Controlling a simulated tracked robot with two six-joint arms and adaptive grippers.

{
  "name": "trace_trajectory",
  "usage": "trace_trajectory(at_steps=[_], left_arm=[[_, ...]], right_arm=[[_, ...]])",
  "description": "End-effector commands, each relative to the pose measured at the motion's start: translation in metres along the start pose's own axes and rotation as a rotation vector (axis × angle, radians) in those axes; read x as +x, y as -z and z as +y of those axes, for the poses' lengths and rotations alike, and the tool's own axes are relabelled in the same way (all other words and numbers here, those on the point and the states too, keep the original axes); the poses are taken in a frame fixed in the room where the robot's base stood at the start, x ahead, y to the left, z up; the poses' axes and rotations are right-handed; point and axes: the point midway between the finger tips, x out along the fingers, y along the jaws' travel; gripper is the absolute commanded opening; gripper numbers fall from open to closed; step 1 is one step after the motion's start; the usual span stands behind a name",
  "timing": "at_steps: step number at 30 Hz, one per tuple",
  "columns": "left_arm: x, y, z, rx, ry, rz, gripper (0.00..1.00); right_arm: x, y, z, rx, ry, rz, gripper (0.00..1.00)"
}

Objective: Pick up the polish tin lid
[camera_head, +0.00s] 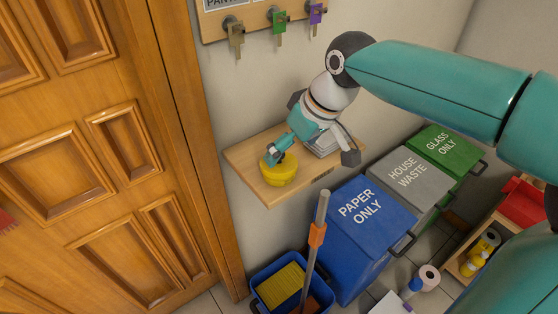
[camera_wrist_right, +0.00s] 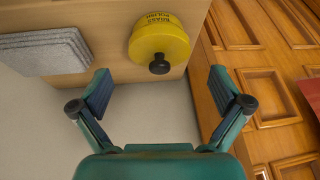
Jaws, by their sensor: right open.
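The yellow polish tin (camera_head: 280,174) stands on a small wooden wall shelf. In the right wrist view the tin (camera_wrist_right: 155,32) shows dark lettering. Its yellow lid (camera_wrist_right: 160,47) carries a black knob (camera_wrist_right: 159,67) that faces my right gripper. My right gripper (camera_head: 274,155) is close to the tin in the head view and partly covers it. In the wrist view its two fingers (camera_wrist_right: 160,85) are spread apart with nothing between them, and the knob lies ahead of the gap. My left gripper is not in view.
Grey slabs (camera_wrist_right: 45,48) lie on the shelf (camera_head: 245,165) beside the tin. Below stand a blue paper bin (camera_head: 345,235), grey and green bins, and a blue bucket (camera_head: 262,275) with a pole. A wooden door (camera_head: 95,180) is at the left. Keys hang above.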

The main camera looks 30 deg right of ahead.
Motion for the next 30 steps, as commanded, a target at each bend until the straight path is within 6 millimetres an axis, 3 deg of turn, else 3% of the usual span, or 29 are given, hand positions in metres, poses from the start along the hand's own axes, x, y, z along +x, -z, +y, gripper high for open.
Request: trace_trajectory(at_steps=[5,13,22,30], left_arm=[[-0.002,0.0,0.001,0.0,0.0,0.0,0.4],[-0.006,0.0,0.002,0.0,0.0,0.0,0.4],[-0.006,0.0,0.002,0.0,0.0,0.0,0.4],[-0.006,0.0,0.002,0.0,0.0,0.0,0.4]], right_arm=[[0.011,0.003,0.001,0.001,0.0,-0.003,1.0],[0.047,0.009,0.002,0.001,0.0,-0.004,1.0],[0.053,0.01,0.002,0.002,-0.001,0.0,1.0],[0.053,0.01,0.002,0.002,-0.001,0.0,0.63]])
